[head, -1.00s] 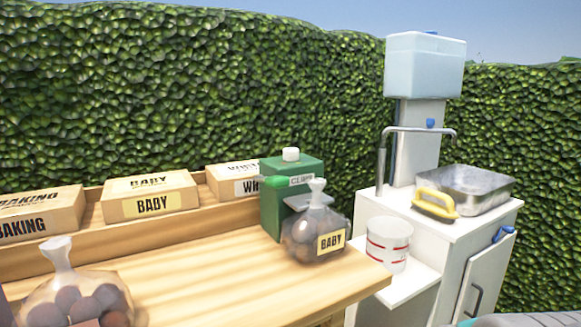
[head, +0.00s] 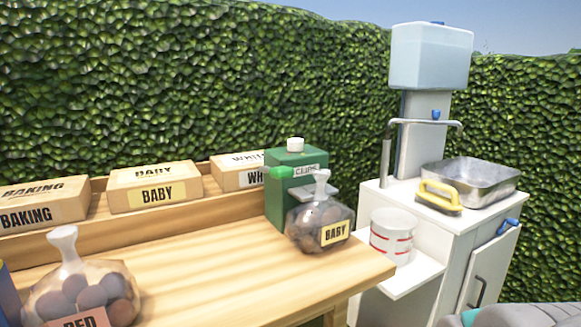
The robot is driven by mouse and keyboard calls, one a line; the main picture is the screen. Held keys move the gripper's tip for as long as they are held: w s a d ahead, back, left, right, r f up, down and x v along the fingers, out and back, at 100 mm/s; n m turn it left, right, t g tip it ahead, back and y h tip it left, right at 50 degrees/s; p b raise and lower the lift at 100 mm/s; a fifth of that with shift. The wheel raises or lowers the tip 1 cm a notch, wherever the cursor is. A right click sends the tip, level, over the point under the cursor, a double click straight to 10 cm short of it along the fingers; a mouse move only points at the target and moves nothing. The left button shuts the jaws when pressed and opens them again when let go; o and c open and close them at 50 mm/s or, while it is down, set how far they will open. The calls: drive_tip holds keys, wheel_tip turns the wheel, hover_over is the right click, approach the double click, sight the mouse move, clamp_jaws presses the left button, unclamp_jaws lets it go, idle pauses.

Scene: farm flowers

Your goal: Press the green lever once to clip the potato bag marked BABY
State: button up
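The green clip machine (head: 290,205), marked CLIPS, stands at the right end of the wooden table. Its bright green lever (head: 279,172) sticks out to the left near the top. The potato bag marked BABY (head: 320,225) stands upright right in front of the machine, with its pale gathered neck (head: 322,182) at the machine's small grey shelf. Whether a clip is on the neck is too small to tell. My gripper does not show clearly; only a grey and teal part of what may be my arm is at the bottom right edge.
A potato bag marked RED (head: 80,290) stands at the table's front left. Boxes marked BAKING (head: 40,205), BABY (head: 155,188) and WHITE (head: 240,172) line the back shelf. A white sink unit (head: 440,235) with a striped bucket (head: 391,236) stands right. The middle tabletop is clear.

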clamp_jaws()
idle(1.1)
